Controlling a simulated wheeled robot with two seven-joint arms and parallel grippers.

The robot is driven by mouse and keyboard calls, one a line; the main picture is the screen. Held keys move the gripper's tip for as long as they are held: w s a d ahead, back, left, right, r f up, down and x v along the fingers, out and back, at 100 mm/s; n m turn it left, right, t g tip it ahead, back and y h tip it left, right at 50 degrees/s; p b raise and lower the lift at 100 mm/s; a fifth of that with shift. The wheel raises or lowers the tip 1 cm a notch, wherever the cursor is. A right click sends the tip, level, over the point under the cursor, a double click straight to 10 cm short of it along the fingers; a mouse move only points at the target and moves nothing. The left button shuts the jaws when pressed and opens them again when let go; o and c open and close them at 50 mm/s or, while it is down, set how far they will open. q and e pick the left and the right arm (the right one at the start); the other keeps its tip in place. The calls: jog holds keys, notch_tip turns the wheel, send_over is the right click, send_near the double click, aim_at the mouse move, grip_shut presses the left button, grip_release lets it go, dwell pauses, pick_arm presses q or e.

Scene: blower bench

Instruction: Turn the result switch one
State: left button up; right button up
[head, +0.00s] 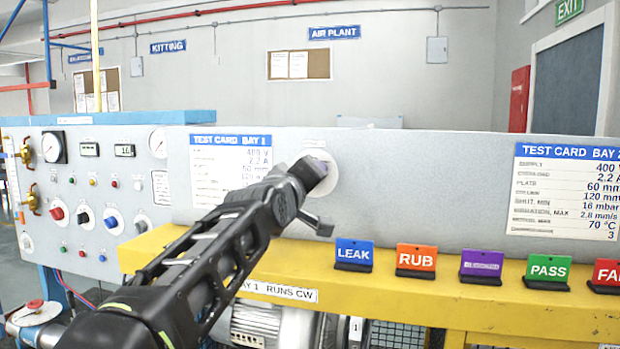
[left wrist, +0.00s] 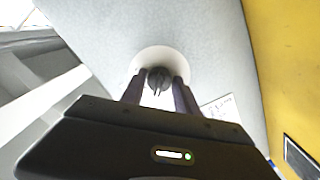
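The result switch shows in the left wrist view as a small dark knob (left wrist: 158,80) on a round white plate. In the head view the white plate (head: 329,160) sits on the grey panel, right of the bay 1 test card; my gripper hides the knob there. My left gripper (head: 318,197) is at the plate, its fingers spread. In the left wrist view the fingers of the left gripper (left wrist: 160,88) stand on either side of the knob, close to it; contact is not clear. My right gripper is not in view.
Below the panel, a yellow ledge (head: 400,295) carries several coloured signs, including LEAK (head: 354,254), RUB (head: 416,259) and PASS (head: 547,269). A control panel (head: 90,190) with gauges and knobs stands at left. The bay 2 test card (head: 565,190) is at right.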

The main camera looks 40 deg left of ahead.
pick_arm(q)
jog(key=o, duration=0.3)
jog(key=shift+o, duration=0.2)
jog(key=b+v, duration=0.3)
jog(key=v, duration=0.4)
jog(key=shift+s+d+b, duration=0.15)
jog(key=shift+s+b, duration=0.25)
